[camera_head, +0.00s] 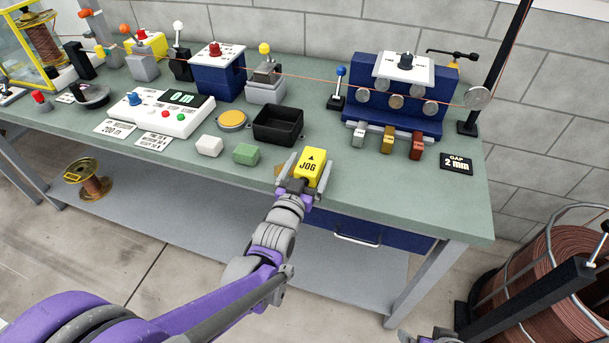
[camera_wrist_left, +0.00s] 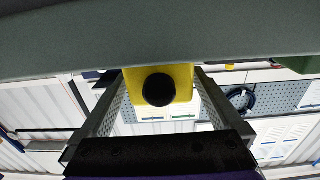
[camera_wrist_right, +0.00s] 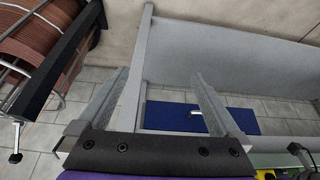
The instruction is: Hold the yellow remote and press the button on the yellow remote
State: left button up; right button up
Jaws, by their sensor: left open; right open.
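The yellow remote (camera_head: 311,160), marked JOG with an arrow, is at the front edge of the green workbench. My left gripper (camera_head: 304,172) is open, with a finger on each side of the remote. My right gripper (camera_wrist_right: 160,90) is open and empty in the right wrist view, below the bench level and away from the remote.
A green block (camera_head: 246,154), a white block (camera_head: 209,145) and a black tray (camera_head: 279,124) stand left of the remote. A blue roller unit (camera_head: 398,112) stands behind right. A copper coil (camera_head: 545,265) is at the lower right.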

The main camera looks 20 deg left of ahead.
pick_arm(q)
jog(key=shift+w, duration=0.2)
jog(key=c, duration=1.4)
jog(key=shift+c, duration=0.8)
pick_arm(e)
jog(key=shift+c, duration=0.6)
grip_shut()
